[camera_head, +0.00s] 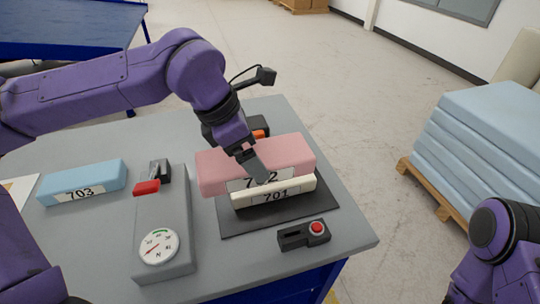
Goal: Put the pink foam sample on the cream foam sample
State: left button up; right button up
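The pink foam sample (221,171), labelled 702, appears raised just above and behind the cream foam sample (273,198), labelled 701. It overlaps the cream one's upper edge in the picture and reaches further left. I cannot tell whether the two touch. My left gripper (258,166) comes down over the pink sample, with one grey finger across its front face and part of its label; it appears shut on it. The other finger is hidden. The cream sample lies on a dark plate (290,216). My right gripper is out of view; only a link of that arm shows at lower right.
A blue foam sample (83,182), labelled 703, lies at left. A grey device with a dial (159,246) and red-tipped lever (147,188) stands beside the plate. A black box with a red button (316,227) is in front. Blue foam slabs (480,135) are stacked at right.

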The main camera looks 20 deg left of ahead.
aim_at(259, 147)
pick_arm(q)
jog(key=w+f, duration=0.3)
jog(key=shift+w+d+p, duration=0.35)
jog(key=shift+w+p, duration=0.05)
jog(key=w+f, duration=0.1)
jog(key=f, duration=0.1)
jog(key=w+f, duration=0.1)
jog(key=f, duration=0.1)
jog(key=w+f+p, duration=0.1)
jog(key=w+f, duration=0.1)
jog(key=f, duration=0.1)
jog(key=shift+w+f, duration=0.3)
jog(key=shift+w, duration=0.1)
jog(key=o, duration=0.7)
jog(key=shift+s+r, duration=0.2)
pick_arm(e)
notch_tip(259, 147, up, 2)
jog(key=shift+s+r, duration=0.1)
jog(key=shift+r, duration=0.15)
pick_arm(q)
jog(key=b+v, duration=0.1)
jog(key=v, duration=1.1)
jog(key=shift+d, duration=0.1)
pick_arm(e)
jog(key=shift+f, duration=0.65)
